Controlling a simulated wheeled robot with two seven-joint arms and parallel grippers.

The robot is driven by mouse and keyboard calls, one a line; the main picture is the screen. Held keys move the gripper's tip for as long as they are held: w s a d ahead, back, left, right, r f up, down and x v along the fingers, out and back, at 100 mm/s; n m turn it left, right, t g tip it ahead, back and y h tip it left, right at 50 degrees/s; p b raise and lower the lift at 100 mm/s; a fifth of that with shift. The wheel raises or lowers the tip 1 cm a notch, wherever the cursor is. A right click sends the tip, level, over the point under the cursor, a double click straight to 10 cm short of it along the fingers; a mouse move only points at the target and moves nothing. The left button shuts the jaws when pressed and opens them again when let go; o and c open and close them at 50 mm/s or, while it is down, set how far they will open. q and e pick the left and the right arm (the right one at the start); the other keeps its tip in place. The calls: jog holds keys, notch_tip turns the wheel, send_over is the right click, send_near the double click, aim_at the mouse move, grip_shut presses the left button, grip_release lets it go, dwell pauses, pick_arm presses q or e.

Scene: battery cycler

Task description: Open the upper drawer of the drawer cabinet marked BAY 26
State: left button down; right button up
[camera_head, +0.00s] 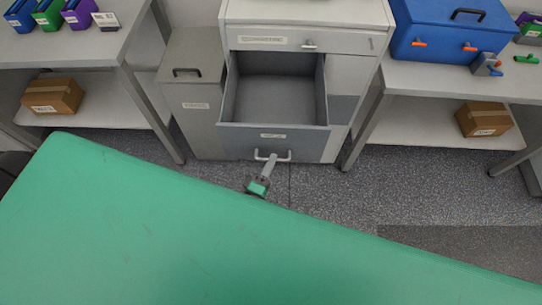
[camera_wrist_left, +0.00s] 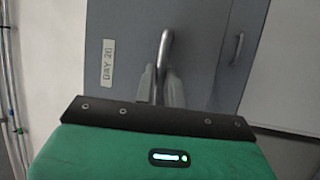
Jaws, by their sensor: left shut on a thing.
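The grey drawer cabinet (camera_head: 340,90) stands at the back centre. Its large drawer (camera_head: 255,143), below a narrow top panel, is pulled out, and its inside looks empty. A small label (camera_head: 272,136) sits on this drawer's front; in the left wrist view the label (camera_wrist_left: 108,63) appears to read BAY 26. My left gripper (camera_head: 270,162) is shut on the bar handle (camera_head: 284,158) of this drawer. The left wrist view shows the fingers (camera_wrist_left: 160,85) closed around the handle (camera_wrist_left: 166,42). My right gripper is not in view.
The narrow top panel (camera_head: 260,39) is closed, with a label and handle. A grey bin (camera_head: 195,125) stands left of the cabinet. Benches with cardboard boxes (camera_head: 52,96) (camera_head: 484,119) flank it. A blue case (camera_head: 450,35) sits on the right bench.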

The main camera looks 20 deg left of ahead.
pick_arm(q)
jog(key=c, duration=1.5)
grip_release()
